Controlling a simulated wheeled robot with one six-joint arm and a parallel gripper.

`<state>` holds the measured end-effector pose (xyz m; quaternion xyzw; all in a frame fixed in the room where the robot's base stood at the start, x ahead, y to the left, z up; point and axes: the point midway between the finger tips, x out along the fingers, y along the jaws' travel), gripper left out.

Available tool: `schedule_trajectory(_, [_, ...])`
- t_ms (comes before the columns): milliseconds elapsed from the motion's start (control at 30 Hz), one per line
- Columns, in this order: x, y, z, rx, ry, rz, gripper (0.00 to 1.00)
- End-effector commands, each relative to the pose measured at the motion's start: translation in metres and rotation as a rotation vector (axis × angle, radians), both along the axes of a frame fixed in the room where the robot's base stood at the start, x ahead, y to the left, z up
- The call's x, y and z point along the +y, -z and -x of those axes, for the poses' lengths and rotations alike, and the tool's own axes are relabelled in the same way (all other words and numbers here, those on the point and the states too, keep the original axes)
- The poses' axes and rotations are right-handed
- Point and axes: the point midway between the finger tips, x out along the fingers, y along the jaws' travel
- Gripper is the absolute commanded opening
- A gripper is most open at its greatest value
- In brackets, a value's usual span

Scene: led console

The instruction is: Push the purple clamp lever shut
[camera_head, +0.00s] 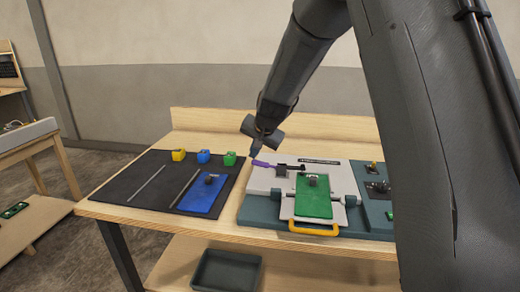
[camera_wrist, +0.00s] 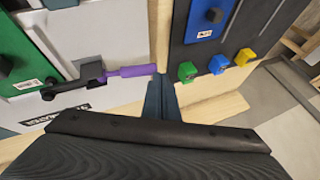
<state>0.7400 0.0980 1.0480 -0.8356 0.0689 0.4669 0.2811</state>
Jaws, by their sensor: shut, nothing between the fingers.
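The purple clamp lever (camera_head: 261,163) lies on the back left part of the grey console (camera_head: 350,215). It joins a dark clamp arm (camera_head: 287,167) that reaches toward the green board (camera_head: 313,197). In the wrist view the purple lever (camera_wrist: 138,71) points right toward my gripper. My gripper (camera_head: 254,153) is shut and empty, with its tips at the free left end of the lever. In the wrist view my gripper (camera_wrist: 160,80) is right beside that end; I cannot tell whether they touch.
A black mat (camera_head: 140,172) at left holds a blue board (camera_head: 203,193), a thin rod and yellow, blue and green blocks (camera_head: 204,156). A yellow handle (camera_head: 314,231) sticks out at the console's front. A raised wooden ledge (camera_head: 200,120) runs along the back. A dark bin (camera_head: 226,270) sits below.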

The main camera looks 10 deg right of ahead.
Motion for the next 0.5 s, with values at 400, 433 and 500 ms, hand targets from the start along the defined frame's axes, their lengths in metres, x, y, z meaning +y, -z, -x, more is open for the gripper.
schedule_trajectory(400, [0.01, 0.017, -0.003, 0.001, 0.0, 0.0, 0.0])
schedule_trajectory(433, [0.011, 0.018, -0.003, 0.002, 0.0, 0.0, 0.0])
schedule_trajectory(500, [0.011, 0.019, -0.003, 0.003, 0.0, 0.001, 0.0])
